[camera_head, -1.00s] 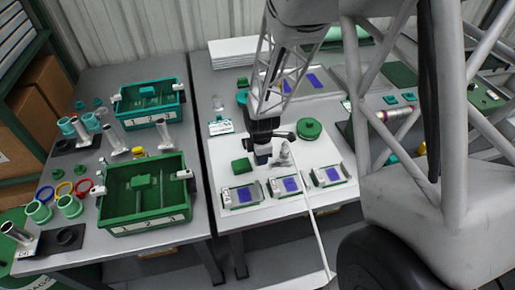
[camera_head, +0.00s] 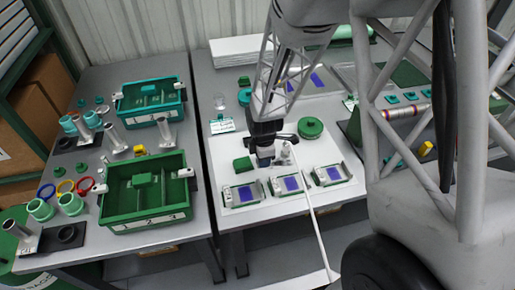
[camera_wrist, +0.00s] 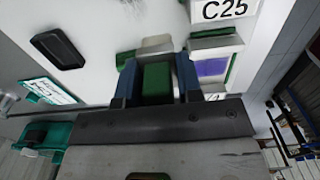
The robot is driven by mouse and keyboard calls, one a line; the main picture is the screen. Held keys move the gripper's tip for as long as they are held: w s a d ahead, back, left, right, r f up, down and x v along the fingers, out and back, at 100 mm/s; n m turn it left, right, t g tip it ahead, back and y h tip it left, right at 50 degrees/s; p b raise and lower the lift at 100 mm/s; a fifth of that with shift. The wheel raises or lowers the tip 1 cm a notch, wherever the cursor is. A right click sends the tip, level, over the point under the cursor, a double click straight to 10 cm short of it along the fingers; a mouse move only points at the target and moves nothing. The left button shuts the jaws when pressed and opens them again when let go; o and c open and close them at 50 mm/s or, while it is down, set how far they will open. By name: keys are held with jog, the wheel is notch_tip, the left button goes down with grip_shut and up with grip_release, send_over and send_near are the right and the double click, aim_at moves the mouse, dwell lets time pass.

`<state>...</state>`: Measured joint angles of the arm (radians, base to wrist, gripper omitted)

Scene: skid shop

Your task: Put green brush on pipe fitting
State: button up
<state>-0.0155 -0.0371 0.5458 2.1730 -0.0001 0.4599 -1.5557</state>
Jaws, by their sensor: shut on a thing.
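My gripper (camera_wrist: 160,85) points down at the white board in the middle of the table. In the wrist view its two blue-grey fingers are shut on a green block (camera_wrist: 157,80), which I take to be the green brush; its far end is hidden. In the head view my gripper (camera_head: 265,158) is low over the board, and what it holds is hidden there. A small pale grey upright piece (camera_head: 286,153) stands just right of the gripper; I cannot tell whether it is the pipe fitting. Turquoise ring-shaped fittings (camera_head: 71,203) stand on the left table.
Several purple-screened modules (camera_head: 290,184) line the board's front. Green (camera_head: 150,222) and teal (camera_head: 152,121) bins stand on the left table.

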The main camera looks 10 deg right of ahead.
jog(key=w+a+r, duration=0.2)
jog(key=w, duration=0.7)
jog(key=w+a+r, duration=0.1)
jog(key=w+a, duration=0.2)
jog(key=w, duration=0.5)
jog(key=w+a+r, duration=0.2)
jog(key=w, duration=0.7)
jog(key=shift+w+a+r, duration=0.3)
send_over(218, 96)
jog(key=shift+f, duration=0.75)
jog(key=shift+f, duration=1.75)
jog(key=shift+f, duration=0.1)
jog(key=o, duration=0.9)
